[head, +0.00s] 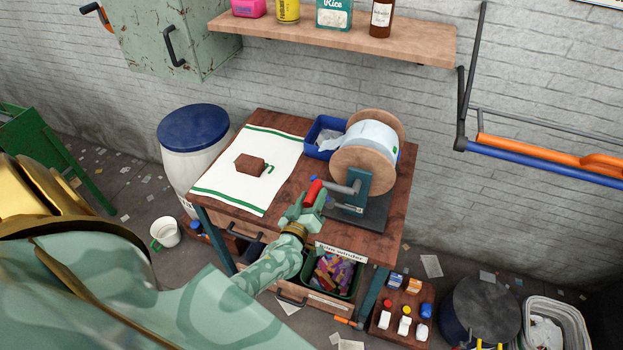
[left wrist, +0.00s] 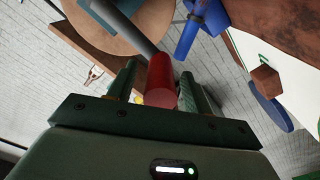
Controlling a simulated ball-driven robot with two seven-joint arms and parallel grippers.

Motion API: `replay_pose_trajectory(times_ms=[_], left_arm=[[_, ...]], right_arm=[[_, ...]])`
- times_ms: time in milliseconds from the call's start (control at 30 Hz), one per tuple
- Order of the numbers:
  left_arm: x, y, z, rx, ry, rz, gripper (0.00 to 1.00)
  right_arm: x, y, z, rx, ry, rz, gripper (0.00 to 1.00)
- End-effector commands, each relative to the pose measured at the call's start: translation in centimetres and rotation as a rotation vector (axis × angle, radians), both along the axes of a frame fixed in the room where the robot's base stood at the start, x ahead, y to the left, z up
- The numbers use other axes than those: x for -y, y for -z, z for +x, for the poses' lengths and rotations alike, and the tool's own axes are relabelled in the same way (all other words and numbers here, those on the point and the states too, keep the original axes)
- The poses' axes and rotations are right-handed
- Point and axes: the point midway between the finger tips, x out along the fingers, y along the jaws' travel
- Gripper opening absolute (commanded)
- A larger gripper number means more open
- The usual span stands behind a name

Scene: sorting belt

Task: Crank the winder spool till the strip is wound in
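The winder spool (head: 362,166) has round wooden flanges with white strip wound between them. It sits on a dark stand on the wooden bench. No loose length of strip can be made out. Its grey crank arm (head: 342,187) ends in a red handle (head: 313,192). My left gripper (head: 306,208) is at that handle. In the left wrist view the red handle (left wrist: 161,82) lies between the two fingers of the gripper (left wrist: 161,92). A gap shows beside the handle, so the fingers look open around it. My right gripper is out of view.
A white green-edged cloth (head: 228,188) with a brown block (head: 248,165) lies on the bench's left side. A wooden shelf (head: 420,43) hangs above. A blue-lidded barrel (head: 193,127) stands left of the bench.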

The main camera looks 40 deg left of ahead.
Motion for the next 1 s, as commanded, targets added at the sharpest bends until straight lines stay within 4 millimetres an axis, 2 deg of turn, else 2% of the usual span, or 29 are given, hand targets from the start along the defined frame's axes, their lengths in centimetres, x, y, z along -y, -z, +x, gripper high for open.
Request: replay_pose_trajectory(times_ms=[133, 267, 367, 700, 833, 1000], left_arm=[[0.0, 0.0, -0.1, 0.000, 0.000, 0.000, 0.50], [0.4, 0.0, -1.5, -0.001, 0.000, -0.001, 0.50], [1.0, 0.0, -3.5, -0.002, 0.000, -0.001, 0.50], [3.5, 0.1, -12.2, -0.003, -0.001, -0.001, 0.50], [4.1, 0.1, -14.3, -0.001, 0.000, 0.000, 0.50], [4.5, 0.0, -15.6, 0.001, 0.001, 0.000, 0.50]], right_arm=[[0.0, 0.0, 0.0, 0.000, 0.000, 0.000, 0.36], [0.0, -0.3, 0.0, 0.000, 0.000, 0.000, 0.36], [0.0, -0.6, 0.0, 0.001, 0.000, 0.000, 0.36], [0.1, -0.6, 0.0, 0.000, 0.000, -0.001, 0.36], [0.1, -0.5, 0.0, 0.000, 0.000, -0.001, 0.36], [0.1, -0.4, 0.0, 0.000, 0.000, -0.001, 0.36]])
